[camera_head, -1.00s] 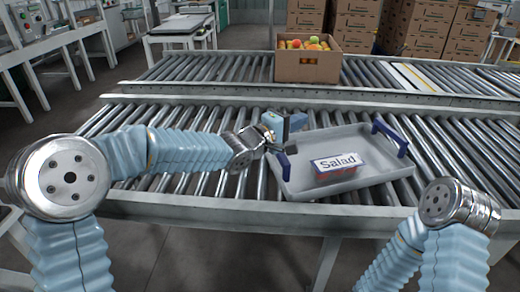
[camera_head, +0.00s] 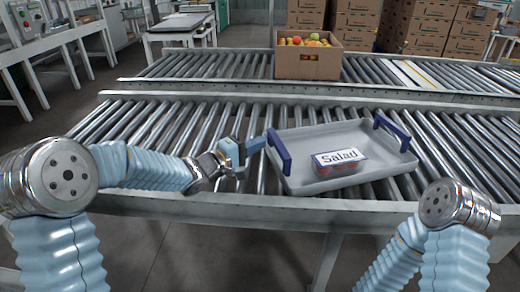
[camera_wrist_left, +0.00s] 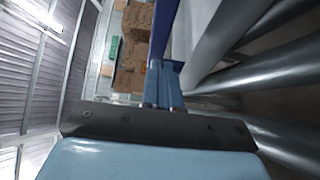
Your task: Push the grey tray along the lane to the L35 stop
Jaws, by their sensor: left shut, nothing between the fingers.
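The grey tray (camera_head: 378,186) lies on the near roller lane, with a dark blue handle at each end. A punnet labelled "Salad" (camera_head: 340,163) sits inside it. My left gripper (camera_head: 260,144) is shut and empty, at the left of the tray, its tips at or very near the left handle (camera_head: 281,154). In the left wrist view the shut fingers (camera_wrist_left: 163,72) point at the blue handle (camera_wrist_left: 163,25), with the grey tray wall (camera_wrist_left: 184,35) beside it; contact is not certain. My right arm shows at the lower right, its gripper out of view. No L35 mark is readable.
The rollers (camera_head: 465,137) right of the tray are clear. A rail (camera_head: 215,93) separates the near lane from the far one. Stacked cartons (camera_head: 420,30) stand behind.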

